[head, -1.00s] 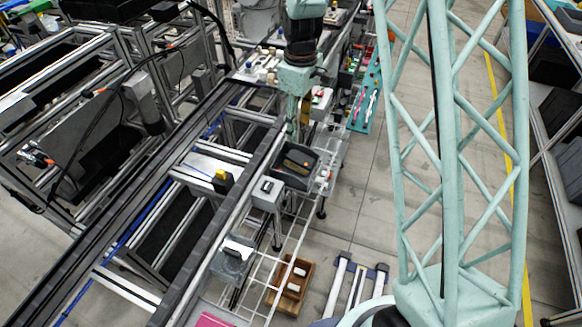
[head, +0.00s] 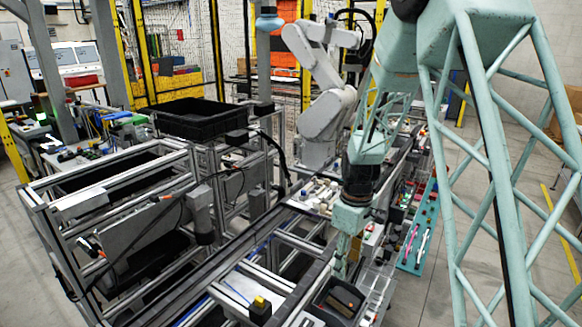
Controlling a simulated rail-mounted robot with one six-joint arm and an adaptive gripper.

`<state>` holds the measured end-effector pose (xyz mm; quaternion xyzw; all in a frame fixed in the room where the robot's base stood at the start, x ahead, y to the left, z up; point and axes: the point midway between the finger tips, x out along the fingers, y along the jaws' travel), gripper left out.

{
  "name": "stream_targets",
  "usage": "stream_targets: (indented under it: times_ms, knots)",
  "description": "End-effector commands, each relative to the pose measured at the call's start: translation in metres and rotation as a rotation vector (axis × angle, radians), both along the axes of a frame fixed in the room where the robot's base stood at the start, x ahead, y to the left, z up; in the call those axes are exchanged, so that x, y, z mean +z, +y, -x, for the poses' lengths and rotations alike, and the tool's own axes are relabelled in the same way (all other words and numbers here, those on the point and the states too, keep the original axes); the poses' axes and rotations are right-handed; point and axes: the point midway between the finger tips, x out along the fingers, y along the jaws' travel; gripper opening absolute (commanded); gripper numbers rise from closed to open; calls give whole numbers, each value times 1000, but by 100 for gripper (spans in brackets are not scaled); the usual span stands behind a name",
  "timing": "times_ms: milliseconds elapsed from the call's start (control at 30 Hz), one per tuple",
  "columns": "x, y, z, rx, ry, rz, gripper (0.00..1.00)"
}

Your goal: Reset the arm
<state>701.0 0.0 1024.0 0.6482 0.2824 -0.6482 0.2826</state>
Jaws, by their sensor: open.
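My gripper (head: 341,268) hangs down from my mint-green arm near the lower middle of the head view. Its jaws are open, and I see nothing held between them. It is over the right side of the conveyor line, just behind a dark open bin (head: 338,298). Its fingertips are small in the picture, so I cannot tell how high they are above the surfaces below.
The metal-framed conveyor (head: 215,262) runs diagonally beneath the arm. Small white parts (head: 318,194) lie behind the gripper. A teal tool board (head: 418,232) is to the right. A white robot arm (head: 322,95) stands behind. A black crate (head: 200,118) is at back left. Open floor lies right.

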Motion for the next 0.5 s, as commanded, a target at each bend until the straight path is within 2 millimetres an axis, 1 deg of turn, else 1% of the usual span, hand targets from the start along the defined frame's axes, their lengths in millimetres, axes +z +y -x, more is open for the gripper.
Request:
stream_targets:
  times_ms: [167,267,500]
  knots:
    - [14,0,4,-17,-10,0,46]
    - [26,0,9,-33,-18,0,46]
    - [62,0,27,-86,-40,-1,46]
